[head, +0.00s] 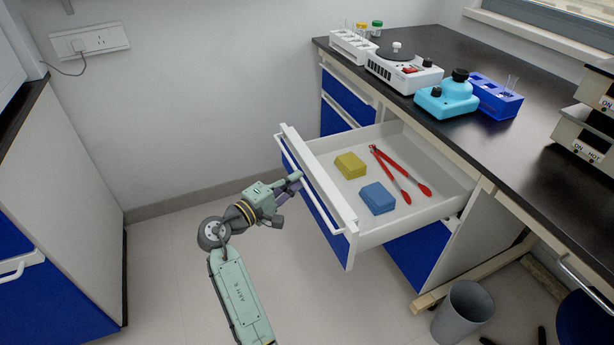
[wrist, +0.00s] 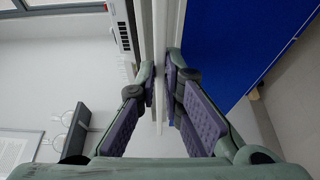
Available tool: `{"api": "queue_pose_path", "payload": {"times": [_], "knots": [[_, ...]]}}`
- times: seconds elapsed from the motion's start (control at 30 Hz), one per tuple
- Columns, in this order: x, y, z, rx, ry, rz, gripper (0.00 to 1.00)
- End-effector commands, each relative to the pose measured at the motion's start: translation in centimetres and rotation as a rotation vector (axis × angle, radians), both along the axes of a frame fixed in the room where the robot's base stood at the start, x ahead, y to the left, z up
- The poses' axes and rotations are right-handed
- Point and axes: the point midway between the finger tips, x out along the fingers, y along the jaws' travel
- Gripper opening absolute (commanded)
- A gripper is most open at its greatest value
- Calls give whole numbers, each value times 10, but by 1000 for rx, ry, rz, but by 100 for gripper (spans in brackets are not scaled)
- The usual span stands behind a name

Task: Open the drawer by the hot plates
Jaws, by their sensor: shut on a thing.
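The drawer (head: 345,243) with a blue front is pulled well out of the bench in the head view. Its white inside shows a yellow block (head: 350,165), a blue block (head: 378,198) and red tongs (head: 400,172). A white bar handle (head: 322,211) runs along its front. My gripper (head: 294,183) is at the outer face of the drawer front, shut on the handle. In the wrist view the fingers (wrist: 161,82) close from both sides on the thin white handle bar (wrist: 158,105). The hot plates (head: 588,128) stand stacked on the bench at the right edge.
The black bench top (head: 480,45) holds a white stirrer (head: 403,72), a turquoise device (head: 447,97) and a blue tube rack (head: 495,97). A grey bin (head: 462,312) stands on the floor at the lower right. Another cabinet (head: 65,200) stands at left. The floor between is clear.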

Motion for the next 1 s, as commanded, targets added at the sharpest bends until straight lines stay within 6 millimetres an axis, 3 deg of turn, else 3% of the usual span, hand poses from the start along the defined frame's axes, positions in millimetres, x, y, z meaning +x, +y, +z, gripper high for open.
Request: {"api": "queue_pose_path", "payload": {"times": [0.47,0.5,0.77,1.0], "knots": [[-2,6,0,0,0,-1,0],[-2,6,0,0,0,-1,9],[-2,6,0,0,0,0,27],[-2,6,0,0,0,0,28]]}}
